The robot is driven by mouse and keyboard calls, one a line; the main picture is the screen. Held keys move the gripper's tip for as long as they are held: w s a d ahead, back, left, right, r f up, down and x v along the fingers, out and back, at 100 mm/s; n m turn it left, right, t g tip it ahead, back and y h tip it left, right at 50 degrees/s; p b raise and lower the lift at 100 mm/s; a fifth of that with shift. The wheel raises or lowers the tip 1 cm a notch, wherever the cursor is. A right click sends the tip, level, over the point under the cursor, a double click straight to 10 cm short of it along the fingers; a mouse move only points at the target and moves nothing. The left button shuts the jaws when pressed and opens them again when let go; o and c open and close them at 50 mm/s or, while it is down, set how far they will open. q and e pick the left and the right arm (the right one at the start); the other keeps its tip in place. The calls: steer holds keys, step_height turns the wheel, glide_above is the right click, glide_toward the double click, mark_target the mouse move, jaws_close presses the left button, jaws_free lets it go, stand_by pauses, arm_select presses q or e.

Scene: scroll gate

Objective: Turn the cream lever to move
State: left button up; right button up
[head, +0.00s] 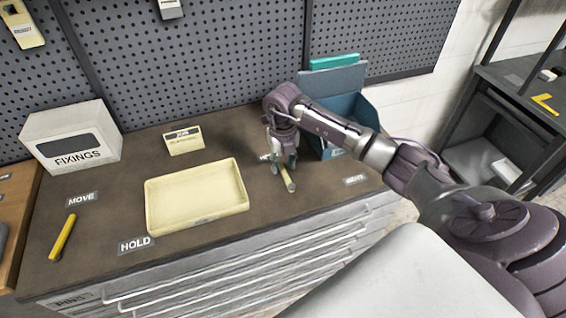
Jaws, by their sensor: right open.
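The cream lever (288,180) is a short pale bar on the brown worktop, right of the cream tray. It points toward the front edge, and its far end is hidden by my right gripper (283,163). The gripper points down with its fingers open at the lever's far part; I cannot tell whether they touch it. A label (355,180) to the lever's right seems to read MOVE. Another label (264,157) at the left, partly hidden by the gripper, begins with HO. My left gripper is not in view.

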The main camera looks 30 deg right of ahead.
steer(key=shift+f, duration=0.7)
jaws_close()
